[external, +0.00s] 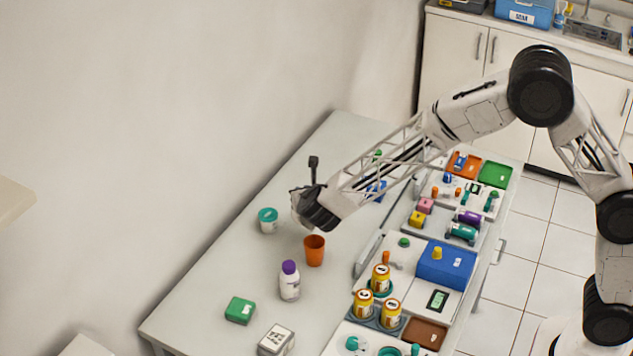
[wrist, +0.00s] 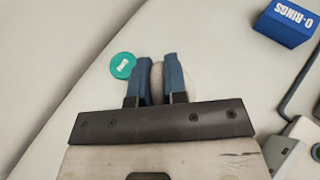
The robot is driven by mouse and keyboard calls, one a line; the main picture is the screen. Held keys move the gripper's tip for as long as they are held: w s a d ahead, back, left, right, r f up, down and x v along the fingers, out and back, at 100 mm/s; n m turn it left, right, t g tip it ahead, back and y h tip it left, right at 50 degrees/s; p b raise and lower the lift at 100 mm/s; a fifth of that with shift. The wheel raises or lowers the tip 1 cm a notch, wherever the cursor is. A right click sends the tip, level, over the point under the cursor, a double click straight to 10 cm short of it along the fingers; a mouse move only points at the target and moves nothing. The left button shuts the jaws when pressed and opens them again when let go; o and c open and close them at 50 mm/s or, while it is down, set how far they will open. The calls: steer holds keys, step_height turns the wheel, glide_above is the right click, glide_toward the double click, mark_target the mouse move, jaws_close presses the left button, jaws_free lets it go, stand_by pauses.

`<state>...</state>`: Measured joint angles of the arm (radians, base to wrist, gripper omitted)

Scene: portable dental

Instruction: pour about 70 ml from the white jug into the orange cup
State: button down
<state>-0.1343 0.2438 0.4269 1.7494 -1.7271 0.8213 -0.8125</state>
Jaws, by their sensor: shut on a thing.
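The orange cup (external: 315,251) stands upright on the table in the external view, just below my gripper in the picture. It does not show in the wrist view. My gripper (external: 304,203) is shut on the white jug, whose pale side (external: 296,208) shows at the gripper's left edge. In the wrist view, the pale jug (wrist: 158,72) shows between and behind the two blue fingers (wrist: 158,78). Most of the jug is hidden by my gripper, so its tilt and contents cannot be told. No stream of liquid is visible.
A teal-lidded tub (external: 268,221) stands left of the gripper. A purple-capped bottle (external: 289,282), green box (external: 240,310) and white box (external: 277,340) stand nearer the front. Trays with several cans and parts line the right side. A blue O-rings box (wrist: 287,22) shows in the wrist view.

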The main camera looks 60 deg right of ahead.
steer(key=shift+s+a+r+t+h, duration=0.4)
steer(key=shift+a+r+t+h, duration=0.05)
steer(key=shift+r+t+h, duration=0.15)
stand_by(0.9)
steer(key=shift+w+d+f, duration=0.2)
steer(key=shift+d+f, duration=0.05)
steer(key=shift+d, duration=0.05)
steer(key=shift+w+d+f+g+y, duration=0.35)
steer(key=shift+f+g+y, duration=0.15)
steer(key=shift+g+y, duration=0.15)
steer(key=shift+w+d+f+g+y, duration=0.2)
steer(key=shift+w+f+g+y, duration=0.1)
steer(key=shift+f+g+y, duration=0.25)
steer(key=shift+f+y, duration=0.1)
steer(key=shift+y, duration=0.2)
steer(key=shift+w+d+f+g, duration=0.1)
steer(key=shift+d+f+g, duration=0.1)
steer(key=shift+g, duration=0.1)
steer(key=shift+w+d+f+g+y, duration=0.2)
steer(key=shift+w+f+g+y, duration=0.05)
steer(key=shift+f+g+y, duration=0.25)
steer(key=shift+w+d+f+g+y, duration=0.2)
steer(key=shift+f+g+y, duration=0.2)
steer(key=shift+f+y, duration=0.1)
steer(key=shift+w+d+f, duration=0.15)
